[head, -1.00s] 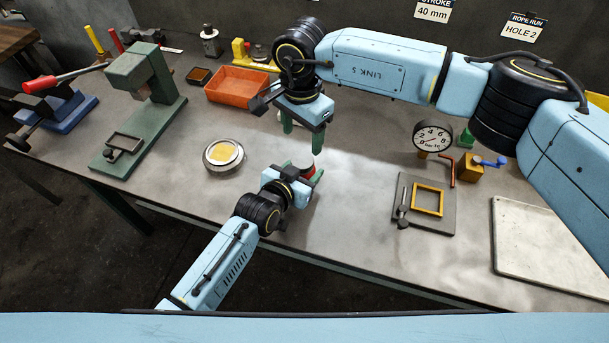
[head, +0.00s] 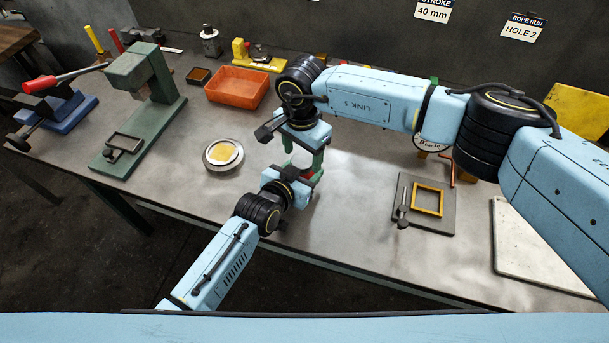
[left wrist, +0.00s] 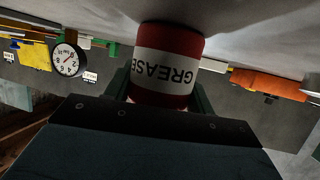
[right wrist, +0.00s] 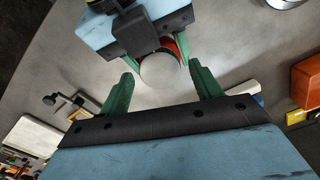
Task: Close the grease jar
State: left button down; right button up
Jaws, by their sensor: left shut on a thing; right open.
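The red grease jar (left wrist: 168,65) with a white "GREASE" label sits between the fingers of my left gripper (left wrist: 162,95), which is shut on it. In the head view the jar (head: 308,172) is mostly hidden. In the right wrist view its pale round top (right wrist: 162,70) faces up; I cannot tell whether this is a seated lid. My right gripper (right wrist: 158,90) is open and empty, pointing down just above the jar, with its fingers spread to either side of the top. In the head view the right gripper (head: 303,158) stands directly over the left gripper (head: 312,178).
A round tin with yellow contents (head: 223,155) stands to the left. A plate with a yellow frame (head: 427,200) and a pale board (head: 540,250) lie right. The bench front between is clear.

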jog(key=shift+f, duration=0.45)
jog(key=c, duration=1)
jog(key=m, duration=0.3)
jog(key=o, duration=1.1)
